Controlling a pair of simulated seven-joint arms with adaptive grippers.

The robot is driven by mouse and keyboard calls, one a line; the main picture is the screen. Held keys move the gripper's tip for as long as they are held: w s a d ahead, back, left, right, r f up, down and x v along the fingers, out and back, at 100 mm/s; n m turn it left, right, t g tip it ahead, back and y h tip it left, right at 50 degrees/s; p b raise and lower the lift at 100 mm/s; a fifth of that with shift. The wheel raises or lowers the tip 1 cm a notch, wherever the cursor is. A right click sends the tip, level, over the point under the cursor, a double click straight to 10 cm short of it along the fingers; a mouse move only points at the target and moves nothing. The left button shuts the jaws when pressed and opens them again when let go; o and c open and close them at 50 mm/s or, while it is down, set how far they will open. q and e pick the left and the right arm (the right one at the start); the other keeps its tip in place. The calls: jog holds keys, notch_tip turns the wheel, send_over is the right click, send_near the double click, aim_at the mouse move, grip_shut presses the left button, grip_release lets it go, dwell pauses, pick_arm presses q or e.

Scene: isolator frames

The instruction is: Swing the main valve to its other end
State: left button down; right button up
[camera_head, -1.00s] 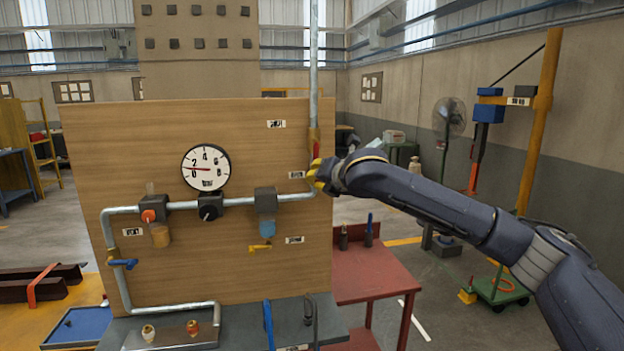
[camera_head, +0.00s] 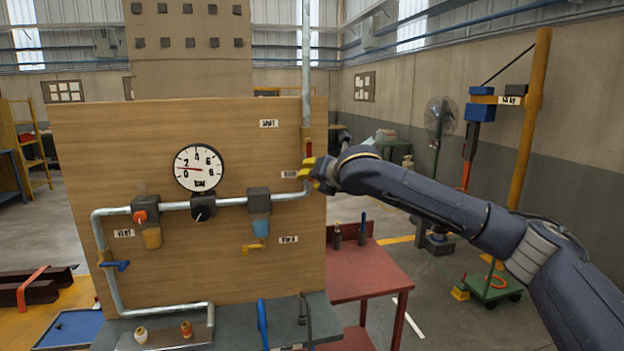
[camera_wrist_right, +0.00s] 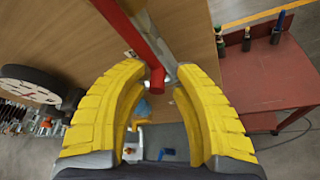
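The main valve's red lever (camera_head: 309,147) stands roughly upright against the vertical pipe at the right edge of the wooden panel. In the right wrist view the red lever (camera_wrist_right: 143,45) runs from the top down to an end between my fingers. My right gripper (camera_head: 308,172) is at the lever's lower part in the head view, partly covering it. In the right wrist view its yellow fingers (camera_wrist_right: 160,72) are apart on either side of the lever's end. The left fingertip is close to the lever; I cannot tell whether it touches. My left gripper is out of view.
The wooden panel (camera_head: 90,140) carries a round gauge (camera_head: 198,167), a blue-handled valve (camera_head: 115,265) and a small yellow-handled valve (camera_head: 253,246). A red table (camera_head: 355,278) with two bottles stands right of the panel, below my right arm. A grey bench (camera_head: 250,325) is below the panel.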

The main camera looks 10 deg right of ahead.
jog(key=shift+o, duration=0.7)
jog(key=v, duration=1.2)
